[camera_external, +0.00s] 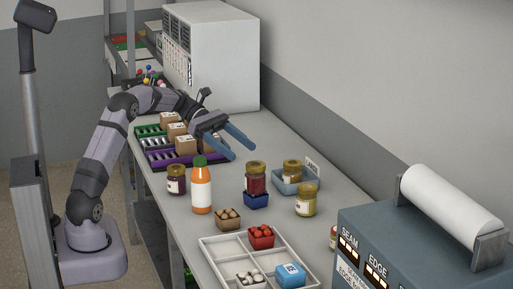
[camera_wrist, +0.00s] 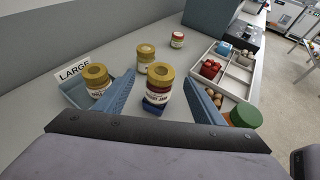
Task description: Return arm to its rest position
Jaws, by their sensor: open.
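My gripper (camera_external: 239,143) is open, with its two blue fingers spread and raised above the table. In the wrist view my gripper (camera_wrist: 158,98) shows nothing held between the fingers. A dark red jar with a gold lid (camera_external: 256,179) stands on a small blue tray (camera_external: 257,201), apart from the fingers; in the wrist view the jar (camera_wrist: 158,87) appears between the fingertips. My arm arches from its base at the left over the back part of the table.
An orange bottle (camera_external: 202,189), a dark jar (camera_external: 176,180) and a yellow jar (camera_external: 306,200) stand nearby. A blue-grey bin (camera_external: 310,186) holds a jar. Cardboard boxes (camera_external: 186,144) sit on coloured racks below the arm. A white divided tray (camera_external: 226,267) is in front. A white cabinet (camera_external: 225,65) stands behind.

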